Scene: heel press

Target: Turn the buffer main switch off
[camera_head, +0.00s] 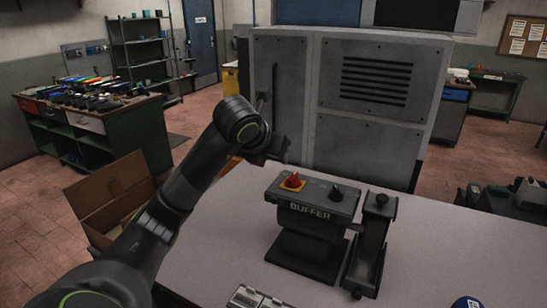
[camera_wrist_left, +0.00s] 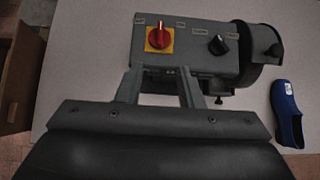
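The buffer (camera_head: 308,213) is a dark grey box on a stand, marked BUFFER, on the light table. Its main switch (camera_head: 292,181) is a red rotary knob on a yellow plate. In the left wrist view the red knob (camera_wrist_left: 158,36) has its grip roughly upright in the picture. A black knob (camera_head: 336,192) sits to its right on the same panel, also seen in the left wrist view (camera_wrist_left: 217,45). My left gripper (camera_head: 276,150) is above and behind the switch, apart from it. In the left wrist view its two fingers (camera_wrist_left: 160,68) are spread with nothing between. My right gripper is not in view.
A dark upright part (camera_head: 372,245) stands right beside the buffer. A blue shoe (camera_wrist_left: 286,112) lies on the table to the right. A cardboard box (camera_head: 112,195) is left of the table. A large grey cabinet (camera_head: 345,110) stands behind. The table right of the buffer has free room.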

